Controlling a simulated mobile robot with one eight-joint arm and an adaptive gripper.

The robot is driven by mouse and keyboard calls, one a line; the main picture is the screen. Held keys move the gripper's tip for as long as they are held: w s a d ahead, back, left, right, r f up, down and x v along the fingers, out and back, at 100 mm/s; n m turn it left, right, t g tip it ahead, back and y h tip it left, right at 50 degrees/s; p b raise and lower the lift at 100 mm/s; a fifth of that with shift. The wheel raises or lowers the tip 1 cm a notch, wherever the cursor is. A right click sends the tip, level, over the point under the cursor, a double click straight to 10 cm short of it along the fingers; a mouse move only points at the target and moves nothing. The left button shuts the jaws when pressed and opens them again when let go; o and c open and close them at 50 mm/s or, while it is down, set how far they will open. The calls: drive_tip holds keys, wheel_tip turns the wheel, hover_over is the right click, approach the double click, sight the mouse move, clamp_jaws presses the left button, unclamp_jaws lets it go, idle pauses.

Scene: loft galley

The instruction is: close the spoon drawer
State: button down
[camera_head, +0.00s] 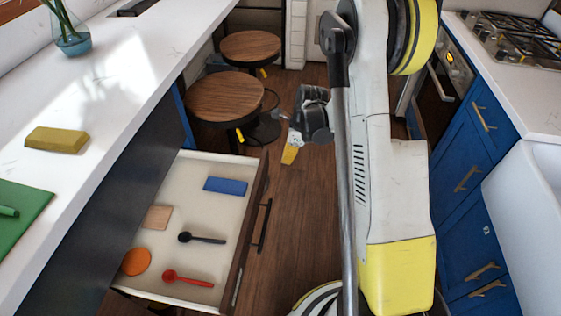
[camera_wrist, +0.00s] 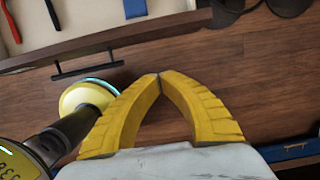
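The spoon drawer (camera_head: 222,255) stands pulled out from under the left counter. It holds a dark spoon (camera_head: 203,239), a red spoon (camera_head: 188,279), a blue block (camera_head: 225,186), an orange disc (camera_head: 136,262) and a tan square piece (camera_head: 158,218). Its dark bar handle (camera_head: 262,226) is on the outer front. My gripper (camera_head: 289,155) is beyond the drawer's far right corner, over the floor, apart from it. In the wrist view its yellow fingers (camera_wrist: 158,76) meet at the tips with nothing between them. The drawer front (camera_wrist: 120,38) and handle (camera_wrist: 88,66) show at upper left there.
Two round wooden stools (camera_head: 224,97) stand past the drawer. The left counter (camera_head: 110,95) carries a yellow block (camera_head: 56,140), a green board (camera_head: 20,225) and a vase (camera_head: 70,40). Blue cabinets (camera_head: 470,165) line the right side. Wooden floor (camera_head: 290,215) lies bare beside the drawer.

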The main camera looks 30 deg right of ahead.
drive_tip(key=w+a+f+b, duration=0.3)
drive_tip(key=a+f+b, duration=0.2)
drive_tip(key=f, duration=0.3)
drive_tip(key=shift+w, duration=0.3)
